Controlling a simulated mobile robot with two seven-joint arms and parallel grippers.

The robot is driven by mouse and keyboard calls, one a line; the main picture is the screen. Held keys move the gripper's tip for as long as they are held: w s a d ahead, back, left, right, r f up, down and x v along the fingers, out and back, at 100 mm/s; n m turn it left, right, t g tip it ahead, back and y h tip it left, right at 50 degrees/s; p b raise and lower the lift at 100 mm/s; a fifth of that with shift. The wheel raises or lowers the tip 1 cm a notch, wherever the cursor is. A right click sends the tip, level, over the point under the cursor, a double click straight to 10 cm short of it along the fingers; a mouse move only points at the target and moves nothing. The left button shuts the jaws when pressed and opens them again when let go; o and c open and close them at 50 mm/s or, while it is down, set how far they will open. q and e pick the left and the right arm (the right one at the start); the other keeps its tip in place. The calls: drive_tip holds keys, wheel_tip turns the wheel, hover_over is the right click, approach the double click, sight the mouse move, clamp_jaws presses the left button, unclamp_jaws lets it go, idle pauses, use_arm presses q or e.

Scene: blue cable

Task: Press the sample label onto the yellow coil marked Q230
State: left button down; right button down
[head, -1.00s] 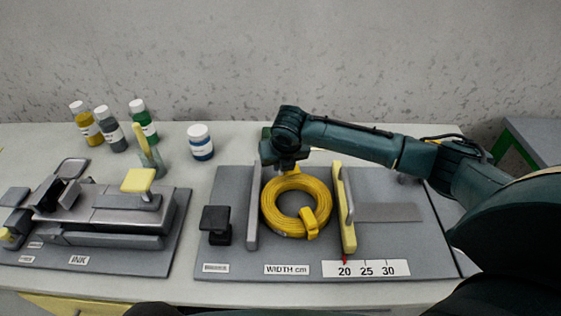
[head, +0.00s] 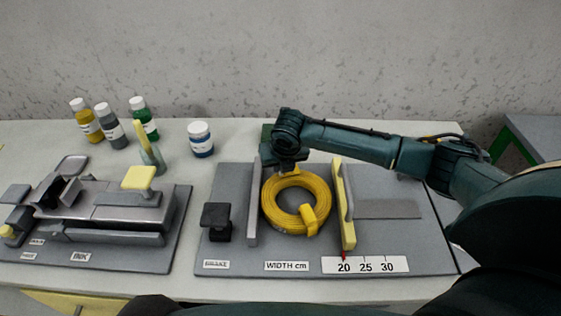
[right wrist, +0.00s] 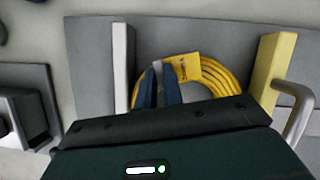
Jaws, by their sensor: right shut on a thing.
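The yellow coil (head: 270,214) lies flat on the grey measuring board between a fixed grey bar and a yellow sliding jaw. It also shows in the right wrist view (right wrist: 228,78). A yellow tag (right wrist: 187,67) with dark marks sits on the coil there; I cannot read it. My right gripper (head: 287,166) is low over the coil's back edge in the head view. In the right wrist view its dark blue fingers (right wrist: 160,84) are close together beside the tag, with a thin pale piece between them that looks like the sample label. My left gripper is not in view.
The grey bar (head: 253,205) and yellow jaw (head: 342,205) flank the coil closely. A black block (head: 216,222) stands to the left on the board. An ink device (head: 110,222) is further left, with several bottles behind. The board right of the jaw is mostly clear.

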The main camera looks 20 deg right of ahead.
drive_tip(key=shift+f+p, duration=0.3)
drive_tip(key=shift+f, duration=0.3)
idle(1.1)
drive_tip(key=shift+s+f+p, duration=0.2)
drive_tip(key=shift+f+p, duration=0.05)
drive_tip(key=shift+p, duration=0.15)
idle(1.3)
drive_tip(key=c, duration=1.8)
unclamp_jaws()
drive_tip(key=shift+w, duration=0.1)
drive_tip(key=shift+c, duration=0.2)
drive_tip(key=shift+o, duration=0.4)
drive_tip(key=shift+r, duration=0.1)
drive_tip(key=o, duration=0.5)
drive_tip(key=shift+c, duration=0.2)
drive_tip(key=shift+w, duration=0.1)
drive_tip(key=shift+r, duration=0.1)
